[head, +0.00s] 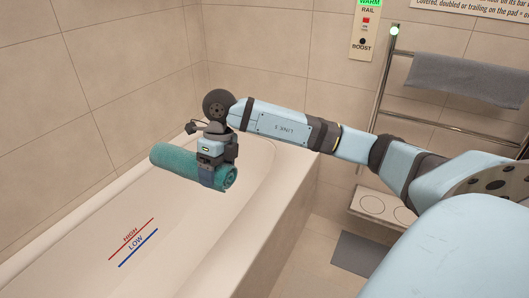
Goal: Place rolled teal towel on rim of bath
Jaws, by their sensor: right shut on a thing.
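The rolled teal towel (181,165) is in the head view, left of centre, lying roughly level. My right gripper (212,176) is shut on it near its right end, with the fingers around the roll. The towel is in front of the bath (268,240) in the picture, over its inside near the far end. The rim (284,202) runs along the bath's right side, right of the towel. I cannot tell how high the towel is above the bath. My left gripper is not in view.
A heated rail (380,88) with a grey towel (470,80) stands at the right. A low bench with round pads (372,203) and a dark mat (365,254) are below it. A control panel (365,30) is on the wall. Red and blue level lines (138,247) mark the bath's inside.

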